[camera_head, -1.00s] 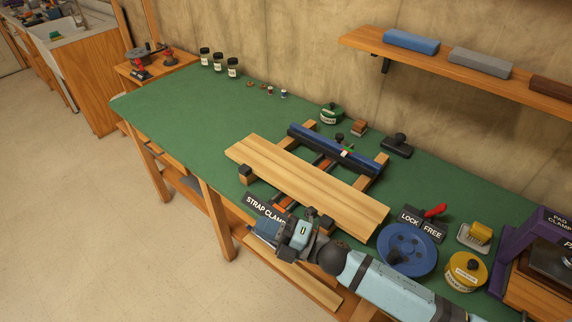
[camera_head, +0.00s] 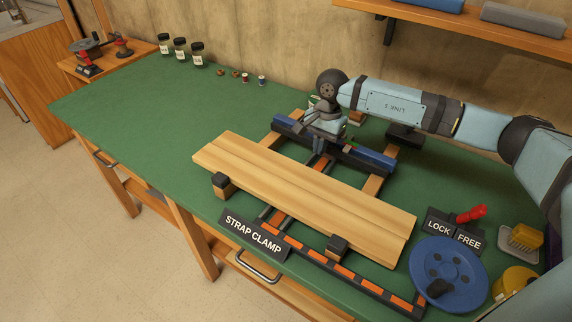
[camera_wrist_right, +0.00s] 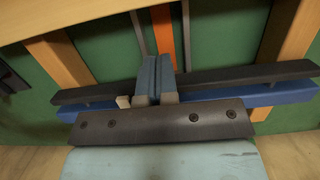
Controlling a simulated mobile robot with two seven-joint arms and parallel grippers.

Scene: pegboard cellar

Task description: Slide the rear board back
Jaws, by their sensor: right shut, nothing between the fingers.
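Pale wooden boards with lengthwise seams lie across the strap clamp frame; the rear board (camera_head: 285,166) is the strip nearest the wall. Its edge shows along the top of the right wrist view (camera_wrist_right: 75,12). Behind it runs a parallel blue and black bar (camera_head: 372,157), also in the right wrist view (camera_wrist_right: 215,98). My right gripper (camera_head: 319,166) points down over this bar, its fingers together with nothing between them. In the right wrist view its fingertips (camera_wrist_right: 154,62) reach past the bar, apart from the board. Contact with the bar is unclear. My left gripper is not in view.
The blue handwheel (camera_head: 446,268) and red LOCK/FREE lever (camera_head: 470,214) stand at the right. A black and orange strip (camera_head: 340,274) runs along the front under a STRAP CLAMP label. Jars (camera_head: 181,49) stand at the back left. The left green tabletop (camera_head: 130,120) is clear.

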